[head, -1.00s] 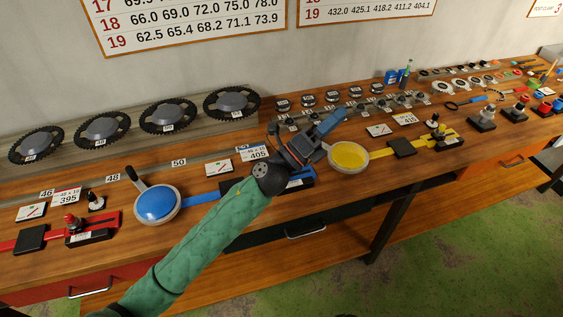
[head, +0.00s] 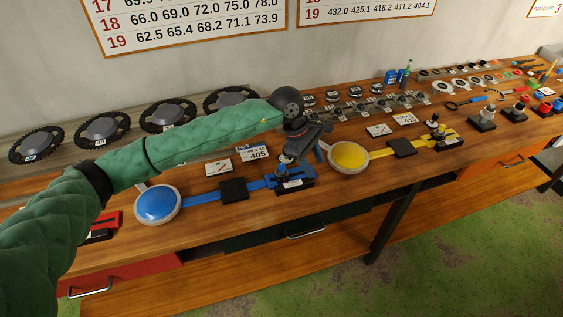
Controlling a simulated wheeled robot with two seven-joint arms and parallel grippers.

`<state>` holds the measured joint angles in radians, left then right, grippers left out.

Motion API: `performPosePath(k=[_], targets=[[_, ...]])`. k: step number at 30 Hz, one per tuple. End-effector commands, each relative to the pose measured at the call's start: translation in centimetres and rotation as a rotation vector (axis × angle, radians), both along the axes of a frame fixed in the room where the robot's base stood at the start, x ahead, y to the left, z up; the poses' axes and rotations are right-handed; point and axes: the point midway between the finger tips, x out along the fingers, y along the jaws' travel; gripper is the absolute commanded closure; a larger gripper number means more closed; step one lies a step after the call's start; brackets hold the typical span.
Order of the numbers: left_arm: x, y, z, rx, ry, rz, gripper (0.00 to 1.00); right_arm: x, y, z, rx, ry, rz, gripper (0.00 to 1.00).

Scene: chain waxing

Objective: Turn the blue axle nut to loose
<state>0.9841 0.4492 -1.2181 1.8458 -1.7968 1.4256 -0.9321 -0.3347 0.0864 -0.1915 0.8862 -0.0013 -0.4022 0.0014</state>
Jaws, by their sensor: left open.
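The blue station has a blue dish (head: 157,203) joined by a blue strip (head: 203,199) to a blue-and-black block (head: 294,186) near the front of the bench. A small dark post with a knob, seemingly the blue axle nut (head: 282,174), stands upright on this block. Whether it is tight or loose is too small to tell. My left gripper (head: 303,158) is open and points down just above and slightly right of the post. Its fingers partly cover the space behind the block, and I cannot tell if they touch the nut. My right gripper is not in view.
A yellow dish (head: 348,156) sits close to the right of the block. A black pad (head: 233,190) lies on the blue strip. A card marked 405 (head: 254,153) is behind it. Several chainrings (head: 102,130) stand along the back left, partly behind my left arm.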

Motion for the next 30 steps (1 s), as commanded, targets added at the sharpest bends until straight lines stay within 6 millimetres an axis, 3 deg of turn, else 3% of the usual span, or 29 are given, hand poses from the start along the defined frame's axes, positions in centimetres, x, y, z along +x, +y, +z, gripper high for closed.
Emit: performPosePath(k=[3, 9, 17, 21, 27, 30], targets=[[3.3, 4.1, 0.1, 0.193, -0.089, -0.033, 0.56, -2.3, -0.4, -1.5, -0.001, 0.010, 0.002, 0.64], [6.0, 8.2, 0.6, 0.377, -0.154, -0.057, 0.56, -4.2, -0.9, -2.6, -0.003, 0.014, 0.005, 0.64], [6.3, 8.8, -0.2, 0.405, -0.160, -0.059, 0.56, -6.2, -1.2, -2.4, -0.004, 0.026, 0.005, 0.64], [6.2, 8.8, -1.6, 0.404, -0.158, -0.060, 0.56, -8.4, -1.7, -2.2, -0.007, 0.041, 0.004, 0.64], [6.2, 8.7, -4.4, 0.402, -0.157, -0.060, 0.56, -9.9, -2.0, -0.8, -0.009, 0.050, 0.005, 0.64], [6.3, 8.7, -5.5, 0.402, -0.159, -0.059, 0.56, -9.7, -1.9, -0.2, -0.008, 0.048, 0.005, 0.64]])
